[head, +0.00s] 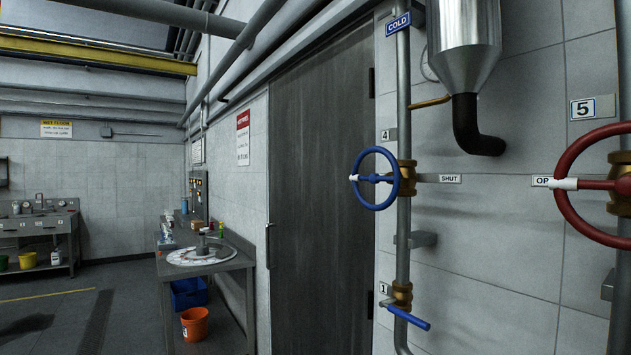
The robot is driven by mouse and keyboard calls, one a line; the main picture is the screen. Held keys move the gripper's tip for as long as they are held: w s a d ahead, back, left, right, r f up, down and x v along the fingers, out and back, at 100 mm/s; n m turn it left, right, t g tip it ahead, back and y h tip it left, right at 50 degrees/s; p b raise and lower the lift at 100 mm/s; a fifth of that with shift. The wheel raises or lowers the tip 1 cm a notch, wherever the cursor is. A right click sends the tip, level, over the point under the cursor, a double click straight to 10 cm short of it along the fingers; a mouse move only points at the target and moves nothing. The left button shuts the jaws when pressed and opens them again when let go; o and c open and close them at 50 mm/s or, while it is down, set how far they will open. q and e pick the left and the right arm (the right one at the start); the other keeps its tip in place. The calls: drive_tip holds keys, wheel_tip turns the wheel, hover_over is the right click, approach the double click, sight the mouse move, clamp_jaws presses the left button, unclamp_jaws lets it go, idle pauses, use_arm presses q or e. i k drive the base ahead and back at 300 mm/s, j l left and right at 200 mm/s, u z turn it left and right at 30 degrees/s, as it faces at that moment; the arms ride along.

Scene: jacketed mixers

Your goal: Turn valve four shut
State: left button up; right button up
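Valve four is a blue handwheel (375,178) on a brass body (407,178), fitted to a vertical grey pipe right of centre. A number plate "4" (388,135) is on the wall just above it. The wheel has a white-tipped pointer (355,178) at its left side. A "SHUT" plate (440,178) is on the wall to the right of the valve, on the side away from the white tip. A blue "COLD" sign (398,23) is at the top of the pipe. Neither of my grippers is in view.
A blue lever valve (408,318) with plate "1" is below on the same pipe. A red handwheel (567,185) near plate "5" (582,109) is at the right. A steel vessel (464,40) hangs above. A grey door (322,190) and bench (205,262) are left.

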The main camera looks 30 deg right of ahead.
sight(355, 177)
drive_tip(key=i+z, duration=0.1)
drive_tip(key=i, duration=0.5)
drive_tip(key=i+j, duration=0.1)
drive_tip(key=i, duration=0.45)
drive_tip(key=i+j+z, duration=0.15)
drive_tip(key=i, duration=0.45)
drive_tip(key=i+j, duration=0.1)
drive_tip(key=i, duration=0.5)
drive_tip(key=l+z, duration=0.05)
